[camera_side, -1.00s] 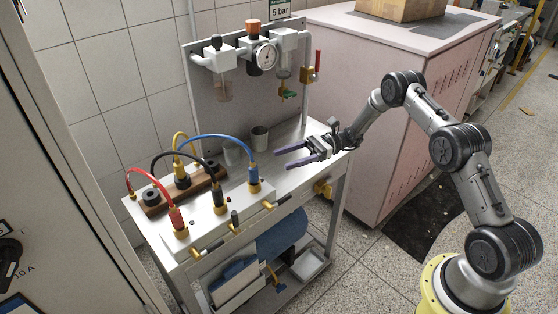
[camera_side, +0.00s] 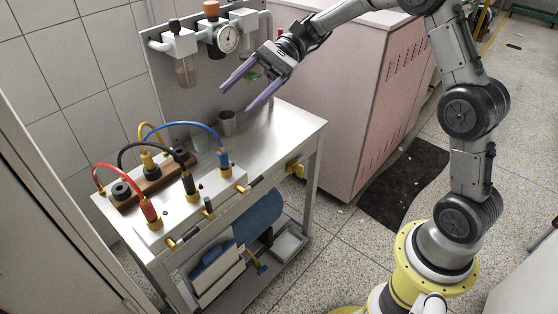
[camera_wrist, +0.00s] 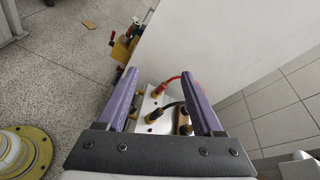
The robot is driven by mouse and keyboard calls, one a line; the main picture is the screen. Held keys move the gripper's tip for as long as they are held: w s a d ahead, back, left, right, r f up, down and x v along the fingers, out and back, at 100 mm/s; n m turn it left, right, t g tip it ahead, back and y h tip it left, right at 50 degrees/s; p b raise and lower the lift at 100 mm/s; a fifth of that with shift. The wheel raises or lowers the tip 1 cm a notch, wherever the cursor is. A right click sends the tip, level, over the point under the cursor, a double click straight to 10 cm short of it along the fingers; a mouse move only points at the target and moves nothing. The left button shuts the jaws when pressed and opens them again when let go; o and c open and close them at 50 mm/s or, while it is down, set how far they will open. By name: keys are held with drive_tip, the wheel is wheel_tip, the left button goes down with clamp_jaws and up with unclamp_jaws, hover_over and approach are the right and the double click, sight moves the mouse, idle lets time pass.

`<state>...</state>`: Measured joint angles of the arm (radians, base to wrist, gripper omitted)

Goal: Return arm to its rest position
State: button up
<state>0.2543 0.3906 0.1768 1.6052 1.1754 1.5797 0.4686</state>
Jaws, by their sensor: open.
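My gripper (camera_side: 250,90) is open and empty, with its two purple fingers apart. In the side view it hangs in the air above the metal bench (camera_side: 285,125), in front of the gauge panel. In the wrist view the purple fingers (camera_wrist: 165,95) stand spread, with nothing between them but the bench and cables far below. My arm is raised and bent, and it rises from its yellow base at the lower right of the side view. No part of the gripper touches the bench.
A pressure gauge (camera_side: 227,39) is on the panel behind the gripper. A pink cabinet (camera_side: 345,95) stands right of the bench.

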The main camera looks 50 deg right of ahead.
drive_tip(key=s+a+r+n+h, duration=0.1)
drive_tip(key=s+r+n+h, duration=0.15)
drive_tip(key=s, duration=0.65)
drive_tip(key=s+a+r+n+h, duration=0.15)
drive_tip(key=s+n+h, duration=0.25)
drive_tip(key=s, duration=0.6)
drive_tip(key=s+d+f+n+t+h, duration=0.2)
drive_tip(key=s+d+f+n+h, duration=0.1)
drive_tip(key=d, duration=0.3)
drive_tip(key=s+d+f+n+t+h, duration=0.3)
drive_tip(key=s+d+f+h, duration=0.1)
drive_tip(key=s+d+h, duration=0.1)
drive_tip(key=shift+s+d, duration=0.2)
drive_tip(key=shift+d, duration=0.4)
